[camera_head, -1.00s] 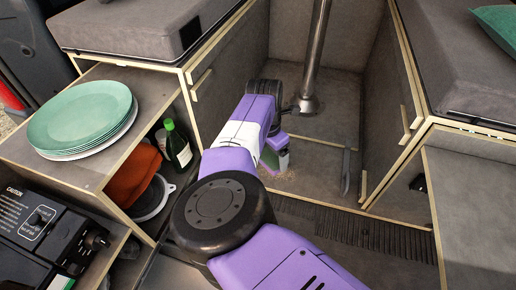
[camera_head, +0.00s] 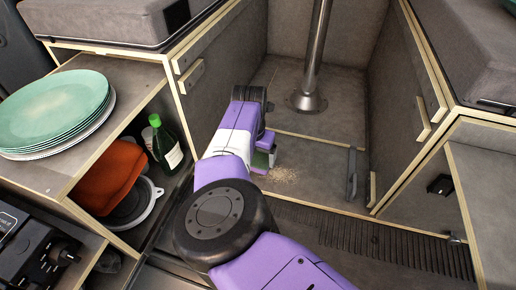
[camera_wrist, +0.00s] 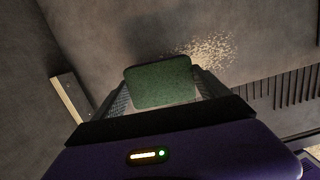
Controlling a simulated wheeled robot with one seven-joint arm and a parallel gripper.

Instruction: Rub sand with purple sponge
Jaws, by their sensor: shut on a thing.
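My gripper (camera_head: 264,156) is low over the van floor and shut on a sponge (camera_wrist: 160,82). The sponge shows a green face in the wrist view, between the two fingers; in the head view its green edge (camera_head: 272,157) shows at the gripper's end. Its purple part cannot be told apart from my purple gripper. The sand (camera_head: 284,174) is a pale, scattered patch on the grey floor, just right of the sponge. It also shows beyond the sponge's upper right in the wrist view (camera_wrist: 211,46). Whether the sponge touches the floor is unclear.
A metal post (camera_head: 311,70) stands behind the sand. A dark upright handle-like piece (camera_head: 352,174) is to the right. Cabinets flank the floor. At left are stacked plates (camera_head: 50,108), a green bottle (camera_head: 166,146) and an orange item (camera_head: 110,175). A ribbed strip (camera_head: 370,240) lies in front.

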